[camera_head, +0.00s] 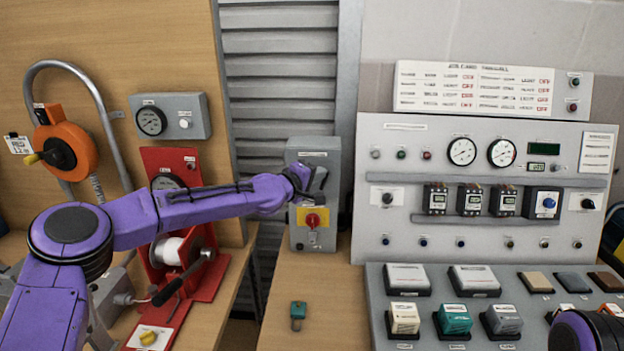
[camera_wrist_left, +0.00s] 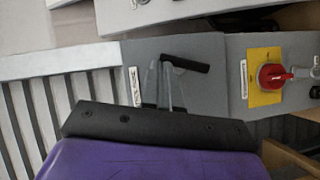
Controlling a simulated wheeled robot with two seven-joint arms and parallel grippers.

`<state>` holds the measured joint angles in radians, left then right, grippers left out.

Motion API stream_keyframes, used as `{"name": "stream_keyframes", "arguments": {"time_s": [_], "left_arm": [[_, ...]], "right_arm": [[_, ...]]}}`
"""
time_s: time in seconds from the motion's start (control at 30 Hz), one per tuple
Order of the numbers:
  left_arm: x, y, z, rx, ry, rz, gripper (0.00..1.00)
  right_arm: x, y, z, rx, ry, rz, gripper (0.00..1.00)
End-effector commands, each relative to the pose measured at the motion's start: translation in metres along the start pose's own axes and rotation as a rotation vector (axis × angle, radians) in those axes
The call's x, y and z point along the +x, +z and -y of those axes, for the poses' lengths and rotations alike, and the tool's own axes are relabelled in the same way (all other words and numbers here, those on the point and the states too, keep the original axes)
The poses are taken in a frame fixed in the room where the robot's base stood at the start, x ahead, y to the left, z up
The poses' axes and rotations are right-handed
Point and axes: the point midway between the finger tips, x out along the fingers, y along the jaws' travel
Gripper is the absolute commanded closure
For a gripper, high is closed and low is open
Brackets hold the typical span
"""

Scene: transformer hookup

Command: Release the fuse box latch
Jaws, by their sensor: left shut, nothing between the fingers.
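The grey fuse box (camera_head: 330,236) stands at the back of the wooden bench. Its red rotary knob (camera_head: 313,220) sits on a yellow plate. The left wrist view shows the fuse box (camera_wrist_left: 210,95) sideways, with the knob (camera_wrist_left: 272,76) at right. My left gripper (camera_head: 301,179) is shut and empty at the box's upper front, close to the lever. My right gripper is out of view.
A large grey control panel (camera_head: 400,245) stands right of the box, with a sloped tray of modules (camera_head: 380,310) below it. A red stand (camera_head: 205,290) is at left under my left arm. A small green item (camera_head: 298,312) lies on the otherwise clear bench front.

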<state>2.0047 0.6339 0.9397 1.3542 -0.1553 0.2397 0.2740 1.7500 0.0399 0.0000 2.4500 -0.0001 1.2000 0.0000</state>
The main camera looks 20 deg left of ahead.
Motion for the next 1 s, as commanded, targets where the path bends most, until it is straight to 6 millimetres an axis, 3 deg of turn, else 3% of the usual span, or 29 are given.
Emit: {"name": "stream_keyframes", "arguments": {"time_s": [1.0], "left_arm": [[0.003,0.005,-0.0042,0.113,-0.075,0.002,1.0]], "right_arm": [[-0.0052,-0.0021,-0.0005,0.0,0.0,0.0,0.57]]}}
